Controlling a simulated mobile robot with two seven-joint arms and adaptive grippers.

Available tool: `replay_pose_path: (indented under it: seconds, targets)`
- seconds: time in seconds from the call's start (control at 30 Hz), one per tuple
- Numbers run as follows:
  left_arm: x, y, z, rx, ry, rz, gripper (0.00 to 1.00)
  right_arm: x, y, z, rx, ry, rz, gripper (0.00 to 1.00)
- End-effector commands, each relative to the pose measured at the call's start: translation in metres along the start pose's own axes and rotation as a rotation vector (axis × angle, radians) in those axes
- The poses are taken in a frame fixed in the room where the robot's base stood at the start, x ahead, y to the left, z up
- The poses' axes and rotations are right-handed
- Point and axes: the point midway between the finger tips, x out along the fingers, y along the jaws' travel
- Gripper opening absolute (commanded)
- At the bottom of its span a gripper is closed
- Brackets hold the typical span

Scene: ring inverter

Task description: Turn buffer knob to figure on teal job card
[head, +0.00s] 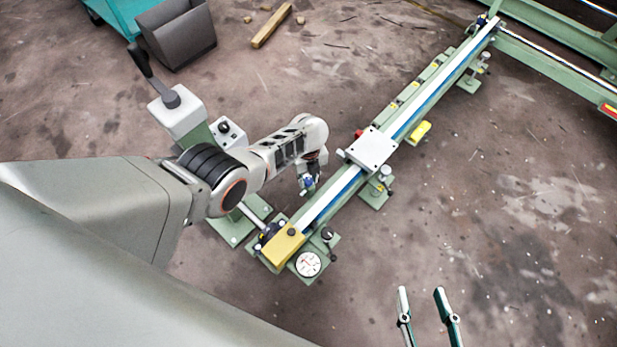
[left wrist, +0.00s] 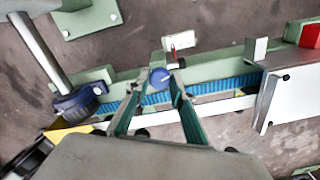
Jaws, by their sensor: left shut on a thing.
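A round blue knob (left wrist: 159,78) sits beside the blue belt, in front of a small white plate with a red mark (left wrist: 181,41); any figures on that plate are too small to read. My left gripper (left wrist: 160,80) is shut on the blue knob, one finger on each side. In the head view the left gripper (head: 308,186) is at the left side of the rail, partly hidden by its own wrist. My right gripper (head: 424,303) is open and empty at the bottom, away from the rail. I cannot make out a teal job card.
The long green rail carries a white carriage plate (head: 371,149), a yellow end cover (head: 284,247) and a round white dial (head: 308,264). A lever stand (head: 178,112), a grey bin (head: 177,33) and a wooden block (head: 271,25) lie beyond.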

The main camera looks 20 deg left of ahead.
Motion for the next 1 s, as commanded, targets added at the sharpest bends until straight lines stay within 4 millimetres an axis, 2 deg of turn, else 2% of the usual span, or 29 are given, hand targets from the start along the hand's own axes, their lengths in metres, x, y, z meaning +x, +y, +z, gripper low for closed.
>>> replay_pose_path:
  seconds: [0.4, 1.0]
  targets:
    - [0.0031, 0.0033, 0.0008, 0.258, 0.0, 0.004, 0.02, 0.0006, -0.0005, -0.0005, 0.004, 0.003, -0.001, 0.4]
    - [0.0025, 0.0027, 0.0013, 0.326, -0.001, 0.003, 0.02, 0.0009, -0.0007, -0.002, 0.006, 0.006, -0.001, 0.4]
